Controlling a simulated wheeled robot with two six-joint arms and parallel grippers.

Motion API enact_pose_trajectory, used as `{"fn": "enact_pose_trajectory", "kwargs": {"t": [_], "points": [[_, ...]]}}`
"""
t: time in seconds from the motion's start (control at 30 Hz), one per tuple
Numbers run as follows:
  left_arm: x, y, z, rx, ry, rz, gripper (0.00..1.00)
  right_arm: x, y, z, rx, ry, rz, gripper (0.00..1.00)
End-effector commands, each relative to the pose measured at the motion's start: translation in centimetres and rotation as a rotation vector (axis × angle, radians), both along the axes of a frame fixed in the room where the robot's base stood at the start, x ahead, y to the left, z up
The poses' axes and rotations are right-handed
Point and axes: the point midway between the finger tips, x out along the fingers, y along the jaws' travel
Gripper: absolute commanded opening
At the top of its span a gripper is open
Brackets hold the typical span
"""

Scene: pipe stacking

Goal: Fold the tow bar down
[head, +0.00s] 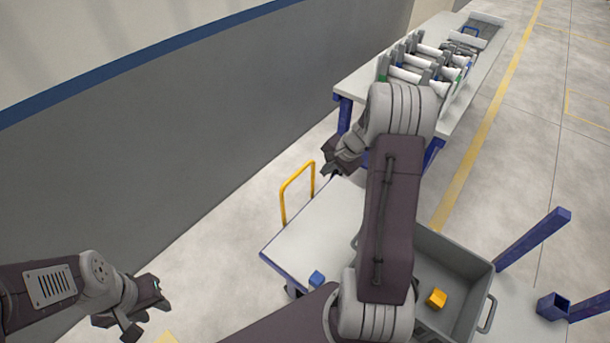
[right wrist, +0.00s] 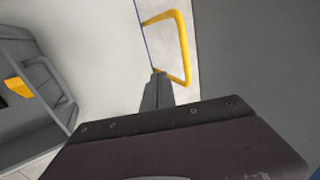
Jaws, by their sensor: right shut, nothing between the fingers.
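The tow bar is a yellow loop (head: 284,197) standing up at the far left edge of a white-topped cart (head: 300,238). In the right wrist view the yellow bar (right wrist: 184,45) shows just beyond the fingertips. My right gripper (head: 334,172) is shut and empty, over the cart's far end, to the right of the bar. In its wrist view the closed fingers (right wrist: 156,82) point towards the bar's lower part; I cannot tell whether they touch it. My left gripper (head: 145,310) is open and empty, low at the left, well away from the cart.
A grey bin (head: 455,262) with a yellow block (head: 437,298) in it stands on the right. Behind is a long table (head: 360,82) with pipes in holders. A grey wall (head: 150,140) runs along the left.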

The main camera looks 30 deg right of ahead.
Motion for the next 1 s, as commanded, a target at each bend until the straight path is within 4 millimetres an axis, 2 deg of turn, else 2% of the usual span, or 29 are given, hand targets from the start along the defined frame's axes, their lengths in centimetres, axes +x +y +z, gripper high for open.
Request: {"fn": "enact_pose_trajectory", "kwargs": {"t": [0.13, 0.23, 0.67, 0.7, 0.83, 1.0], "points": [[0.0, 0.0, -0.1, 0.000, 0.000, 0.000, 0.34, 0.1, 0.1, -0.2, 0.000, 0.000, 0.001, 0.00], [0.0, 0.0, -0.5, 0.000, 0.000, 0.000, 0.34, 0.5, 0.3, -1.3, 0.000, 0.001, 0.002, 0.00], [0.0, 0.0, -2.9, 0.000, 0.000, 0.000, 0.34, 4.2, 1.9, -9.6, 0.000, 0.001, 0.003, 0.00], [0.0, 0.0, -2.0, 0.000, 0.000, 0.000, 0.34, 5.1, 2.1, -8.6, -0.003, -0.002, 0.005, 0.00], [0.0, 0.0, -1.6, 0.000, 0.000, 0.000, 0.34, 6.7, 2.8, -8.2, -0.001, -0.002, 0.004, 0.00], [0.0, 0.0, -1.4, 0.000, 0.000, 0.000, 0.34, 7.7, 3.2, -8.2, -0.001, 0.000, 0.002, 0.00]]}}
